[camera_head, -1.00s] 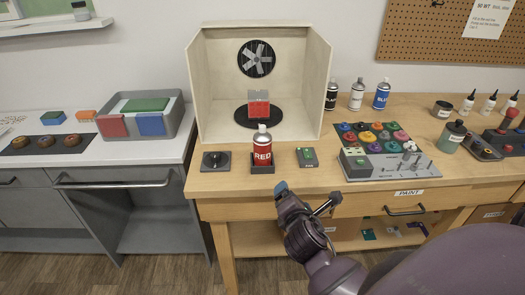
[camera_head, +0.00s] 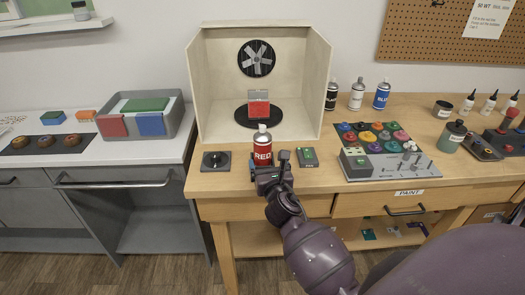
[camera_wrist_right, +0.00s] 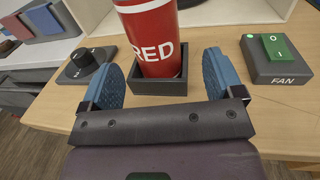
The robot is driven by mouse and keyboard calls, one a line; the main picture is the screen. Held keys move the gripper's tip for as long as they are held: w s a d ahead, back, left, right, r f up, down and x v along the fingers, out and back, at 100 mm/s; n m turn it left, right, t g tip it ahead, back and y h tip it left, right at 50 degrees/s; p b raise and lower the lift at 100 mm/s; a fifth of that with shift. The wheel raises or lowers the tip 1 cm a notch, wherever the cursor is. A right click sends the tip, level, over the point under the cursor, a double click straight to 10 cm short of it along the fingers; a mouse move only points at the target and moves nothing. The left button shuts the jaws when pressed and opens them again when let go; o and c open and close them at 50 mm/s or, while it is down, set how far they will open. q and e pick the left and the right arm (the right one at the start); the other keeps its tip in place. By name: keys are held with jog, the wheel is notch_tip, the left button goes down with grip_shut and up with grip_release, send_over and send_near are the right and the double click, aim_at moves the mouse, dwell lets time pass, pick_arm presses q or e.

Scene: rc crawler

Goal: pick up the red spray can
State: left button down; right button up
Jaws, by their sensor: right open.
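The red spray can (camera_head: 262,145), with a white "RED" label and a pale cap, stands upright in a small dark square holder (camera_wrist_right: 158,86) near the front of the wooden bench. My right gripper (camera_head: 270,168) is open at the front of the can. In the right wrist view, its two blue finger pads (camera_wrist_right: 163,76) stand apart, one to each side of the can (camera_wrist_right: 152,38) and holder, with gaps visible. The can's top is out of the wrist view. My left gripper does not show.
A dark knob box (camera_head: 216,160) stands left of the can and a green fan switch (camera_head: 307,157) right of it. Behind is an open booth (camera_head: 225,85) with a red and grey block (camera_head: 259,107) on a black turntable. Black, white and blue cans stand farther right.

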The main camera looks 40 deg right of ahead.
aim_at(265, 156)
jog(key=w, duration=0.2)
jog(key=w+d+r, duration=0.1)
jog(key=w, duration=0.1)
jog(key=shift+d, duration=0.1)
jog(key=shift+w+d, duration=0.25)
jog(key=shift+w, duration=0.35)
jog(key=shift+c, duration=0.2)
jog(key=shift+r, duration=0.1)
jog(key=c, duration=1.1)
